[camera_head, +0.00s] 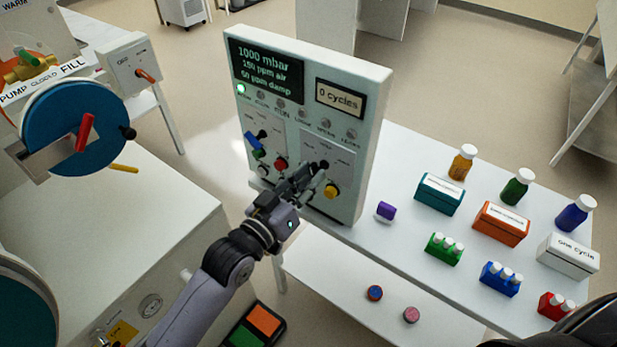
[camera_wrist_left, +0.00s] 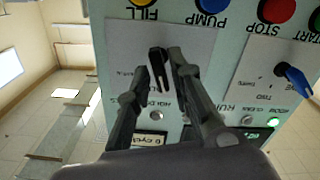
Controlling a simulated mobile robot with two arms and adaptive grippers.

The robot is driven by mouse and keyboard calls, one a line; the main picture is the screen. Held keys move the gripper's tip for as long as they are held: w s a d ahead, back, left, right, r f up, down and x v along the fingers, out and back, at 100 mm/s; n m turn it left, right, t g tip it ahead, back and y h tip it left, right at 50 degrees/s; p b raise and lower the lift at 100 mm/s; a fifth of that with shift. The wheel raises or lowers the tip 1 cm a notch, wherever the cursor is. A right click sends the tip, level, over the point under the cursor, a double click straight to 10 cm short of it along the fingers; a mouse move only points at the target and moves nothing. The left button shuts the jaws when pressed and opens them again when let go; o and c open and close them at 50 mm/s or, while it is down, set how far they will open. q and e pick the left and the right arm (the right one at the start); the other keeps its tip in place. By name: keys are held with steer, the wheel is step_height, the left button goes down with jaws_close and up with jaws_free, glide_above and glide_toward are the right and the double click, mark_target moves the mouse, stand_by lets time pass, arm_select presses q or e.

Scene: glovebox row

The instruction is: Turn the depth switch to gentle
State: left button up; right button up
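The depth switch appears to be the black lever (camera_wrist_left: 157,68) on a pale sub-panel of the white control panel (camera_head: 361,97); its labels are too blurred to read fully. In the head view a black lever tip (camera_head: 324,164) shows just beyond my left gripper (camera_head: 315,177). In the left wrist view the picture is upside down, and my left gripper (camera_wrist_left: 157,68) has its two fingers apart, one on each side of the lever. The lever is nearer the right finger; I cannot tell whether they touch. My right gripper is not in view.
A yellow button (camera_head: 331,191) and a red button (camera_head: 281,163) are close to the gripper. A blue lever (camera_wrist_left: 293,78) sits on the neighbouring sub-panel.

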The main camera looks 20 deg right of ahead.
arm_select(q)
jaws_close()
steer(key=shift+m, duration=0.3)
steer(key=m, duration=0.3)
steer(key=shift+p, duration=0.4)
steer(key=shift+s+m, duration=0.1)
steer(key=shift+m, duration=1.6)
steer(key=shift+o, duration=1.6)
jaws_free()
